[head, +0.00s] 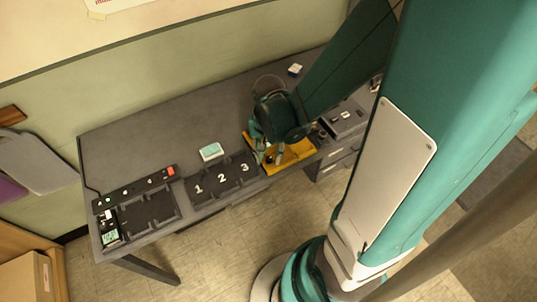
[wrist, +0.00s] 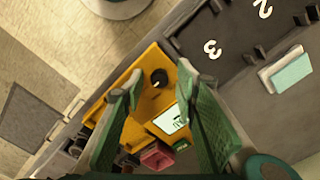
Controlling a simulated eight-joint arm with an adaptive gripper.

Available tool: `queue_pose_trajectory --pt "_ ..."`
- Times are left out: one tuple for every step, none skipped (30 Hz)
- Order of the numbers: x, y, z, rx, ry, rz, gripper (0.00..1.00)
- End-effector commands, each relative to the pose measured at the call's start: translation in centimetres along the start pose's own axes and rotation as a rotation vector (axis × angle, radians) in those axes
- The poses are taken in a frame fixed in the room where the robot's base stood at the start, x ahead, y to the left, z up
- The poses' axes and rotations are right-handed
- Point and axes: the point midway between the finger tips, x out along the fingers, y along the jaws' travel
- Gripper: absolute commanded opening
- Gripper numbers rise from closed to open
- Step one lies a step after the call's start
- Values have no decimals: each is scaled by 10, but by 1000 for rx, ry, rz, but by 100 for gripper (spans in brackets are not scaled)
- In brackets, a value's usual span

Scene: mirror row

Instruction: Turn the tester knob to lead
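The tester is a yellow unit (head: 299,153) at the front edge of the grey table, partly hidden by my arm in the head view. In the wrist view the yellow tester (wrist: 147,56) shows a round black knob (wrist: 159,78) and a small pale screen (wrist: 171,118). My gripper (wrist: 160,76) is open, with one green finger on each side of the knob as seen from the wrist. I see no contact with the knob. My gripper (head: 265,147) is over the tester in the head view. The knob's setting and any marks around it are too small to read.
A dark tray (head: 209,197) marked 1, 2, 3 lies left of the tester, with a teal-and-white box (head: 211,151) behind it. Further left are a black panel with a red button (head: 171,170) and an empty dark tray (head: 128,222). A grey box (head: 347,125) stands to the right.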

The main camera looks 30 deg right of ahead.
Motion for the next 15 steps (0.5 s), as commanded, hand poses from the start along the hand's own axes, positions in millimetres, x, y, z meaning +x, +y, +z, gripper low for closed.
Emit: queue_pose_trajectory --pt "1 0 0 0 0 0 30" --pt "1 0 0 0 0 0 30" --pt "1 0 0 0 0 0 30" --pt "1 0 0 0 0 0 30" --pt "1 0 0 0 0 0 30" --pt "1 0 0 0 0 0 30" --pt "1 0 0 0 0 0 30" --pt "1 0 0 0 0 0 30" --pt "1 0 0 0 0 0 30" --pt "1 0 0 0 0 0 30" --pt "1 0 0 0 0 0 26" --pt "1 0 0 0 0 0 21" --pt "1 0 0 0 0 0 17" --pt "1 0 0 0 0 0 13" --pt "1 0 0 0 0 0 8"
